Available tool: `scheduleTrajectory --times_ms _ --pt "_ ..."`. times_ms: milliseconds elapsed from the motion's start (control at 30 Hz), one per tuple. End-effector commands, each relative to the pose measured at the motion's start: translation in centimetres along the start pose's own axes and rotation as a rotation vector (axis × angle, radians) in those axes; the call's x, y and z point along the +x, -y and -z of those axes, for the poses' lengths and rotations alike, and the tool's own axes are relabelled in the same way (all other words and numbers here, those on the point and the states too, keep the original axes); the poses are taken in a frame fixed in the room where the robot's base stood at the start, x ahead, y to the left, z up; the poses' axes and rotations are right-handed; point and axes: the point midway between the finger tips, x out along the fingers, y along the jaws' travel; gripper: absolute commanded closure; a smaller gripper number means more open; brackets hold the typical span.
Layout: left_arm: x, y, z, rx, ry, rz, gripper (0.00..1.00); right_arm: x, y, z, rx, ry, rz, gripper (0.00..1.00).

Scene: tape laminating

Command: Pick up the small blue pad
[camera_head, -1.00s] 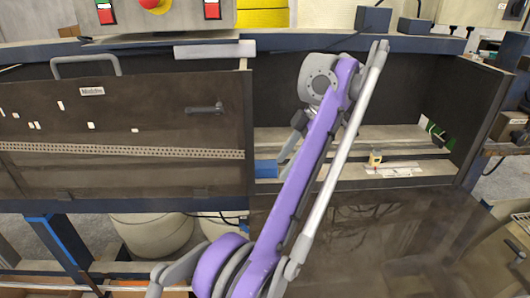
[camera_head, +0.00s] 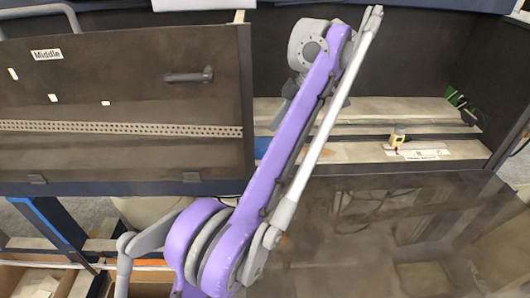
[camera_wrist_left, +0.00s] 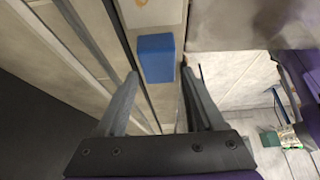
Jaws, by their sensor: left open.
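The small blue pad (camera_wrist_left: 156,57) is a blue block in the left wrist view, lying on a pale strip next to a dark metal edge. In the head view only a sliver of the blue pad (camera_head: 262,146) shows at the left of my purple arm. My left gripper (camera_wrist_left: 160,74) is open, with one finger on each side of the pad's near end in the picture. No contact between fingers and pad is visible. In the head view my arm hides most of this gripper. My right gripper is not in view.
A dark panel labelled "Middle" (camera_head: 120,110) stands left of the open bay. A small yellow-topped object (camera_head: 397,138) and a white label strip (camera_head: 420,153) lie on the ledge at the right. A dark glossy surface (camera_head: 390,220) spreads in front.

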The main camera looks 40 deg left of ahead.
Motion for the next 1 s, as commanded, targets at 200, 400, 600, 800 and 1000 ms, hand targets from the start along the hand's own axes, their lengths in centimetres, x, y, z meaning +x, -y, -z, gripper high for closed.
scheduleTrajectory --times_ms 200,400,600,800,1000 --pt "3.1 0.0 0.5 -0.002 -0.001 0.002 0.30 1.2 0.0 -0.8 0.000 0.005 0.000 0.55" --pt "5.0 0.0 0.5 -0.002 0.000 0.000 0.30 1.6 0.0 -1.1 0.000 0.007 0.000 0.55" --pt "5.0 0.0 0.5 -0.001 0.000 0.000 0.30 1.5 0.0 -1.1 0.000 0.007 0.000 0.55" --pt "5.0 0.0 0.5 -0.001 0.000 0.000 0.59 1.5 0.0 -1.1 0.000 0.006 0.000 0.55" --pt "5.0 0.0 0.5 -0.001 0.000 0.000 0.92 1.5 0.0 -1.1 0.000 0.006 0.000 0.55"
